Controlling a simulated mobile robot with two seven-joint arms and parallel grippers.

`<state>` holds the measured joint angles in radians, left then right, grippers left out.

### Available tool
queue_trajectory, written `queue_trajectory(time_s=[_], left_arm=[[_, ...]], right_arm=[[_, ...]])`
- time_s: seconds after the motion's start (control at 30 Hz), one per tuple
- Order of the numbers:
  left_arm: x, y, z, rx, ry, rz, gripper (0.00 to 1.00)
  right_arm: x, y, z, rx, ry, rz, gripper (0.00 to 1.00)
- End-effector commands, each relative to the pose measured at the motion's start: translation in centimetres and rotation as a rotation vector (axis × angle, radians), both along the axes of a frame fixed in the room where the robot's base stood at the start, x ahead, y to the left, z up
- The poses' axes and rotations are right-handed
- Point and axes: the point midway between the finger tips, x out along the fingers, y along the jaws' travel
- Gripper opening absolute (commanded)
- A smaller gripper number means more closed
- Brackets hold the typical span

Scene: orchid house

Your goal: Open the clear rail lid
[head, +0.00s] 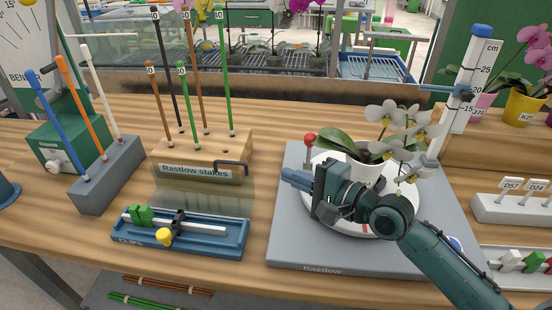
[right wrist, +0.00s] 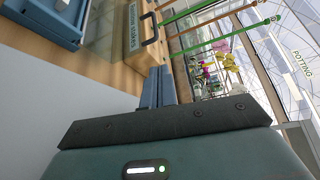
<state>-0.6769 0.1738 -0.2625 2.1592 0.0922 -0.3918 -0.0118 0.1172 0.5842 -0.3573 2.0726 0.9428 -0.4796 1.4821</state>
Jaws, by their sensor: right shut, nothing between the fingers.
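A clear pane, which looks like the rail lid (head: 205,199), stands raised along the tray's back edge, before the stakes block. Tray (right wrist: 50,22) and pane (right wrist: 103,28) also show at the upper left of the right wrist view. My right gripper (head: 290,177) is shut and empty, right of the lid and apart from it, above the grey base board's left side. My left gripper is not in view.
The wooden stakes block (head: 212,158) with a dark handle (head: 232,167) and tall stakes stands behind the lid. A potted white orchid (head: 366,170) on a white disc (head: 330,222) is beside my right gripper. A grey tool holder (head: 108,180) stands left of the tray.

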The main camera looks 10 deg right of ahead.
Motion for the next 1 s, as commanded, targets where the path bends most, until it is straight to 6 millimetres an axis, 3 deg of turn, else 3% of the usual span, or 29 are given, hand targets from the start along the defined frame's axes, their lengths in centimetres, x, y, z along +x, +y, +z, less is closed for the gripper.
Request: queue_trajectory(time_s=[0.27,0.7,1.0], left_arm=[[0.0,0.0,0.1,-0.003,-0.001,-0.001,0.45],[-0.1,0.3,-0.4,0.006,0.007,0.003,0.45],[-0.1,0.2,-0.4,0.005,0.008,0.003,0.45]], right_arm=[[0.1,1.1,-0.2,0.008,0.003,0.015,0.0],[5.5,6.0,-1.1,0.006,0.004,0.015,0.0],[6.9,7.3,-1.4,0.005,0.004,0.015,0.0]])
